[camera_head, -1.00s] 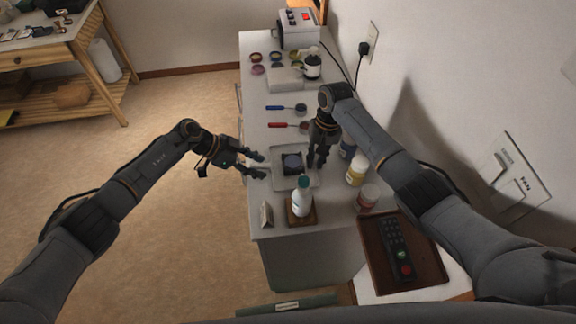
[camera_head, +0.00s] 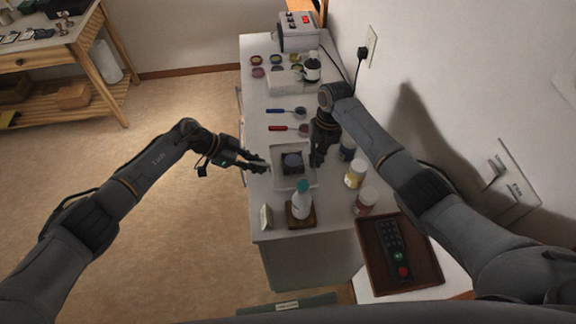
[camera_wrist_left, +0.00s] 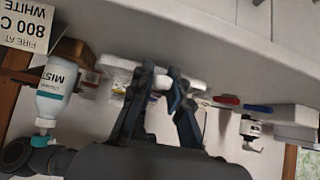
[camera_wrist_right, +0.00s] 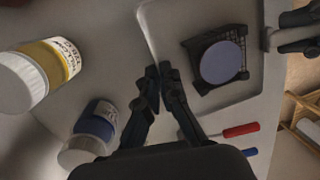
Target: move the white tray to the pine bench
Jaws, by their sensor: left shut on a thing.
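The white tray (camera_head: 280,182) lies on the pale countertop and holds a dark open-grid block with a blue-grey disc (camera_head: 292,162) on top. The tray also shows in the right wrist view (camera_wrist_right: 215,110). My left gripper (camera_head: 262,167) is shut on the tray's left edge; its fingertips show in the left wrist view (camera_wrist_left: 165,78). My right gripper (camera_head: 317,163) points down at the tray's right edge. Its fingertips (camera_wrist_right: 160,72) are close together at the rim; whether they grip it is unclear. The pine bench (camera_head: 82,55) stands at the far left.
A white bottle (camera_head: 301,200) on a brown block stands just in front of the tray. Several jars (camera_head: 355,173) stand along the wall side. Red- and blue-handled tools (camera_head: 283,128) lie behind the tray. Open floor (camera_head: 170,110) separates counter and bench.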

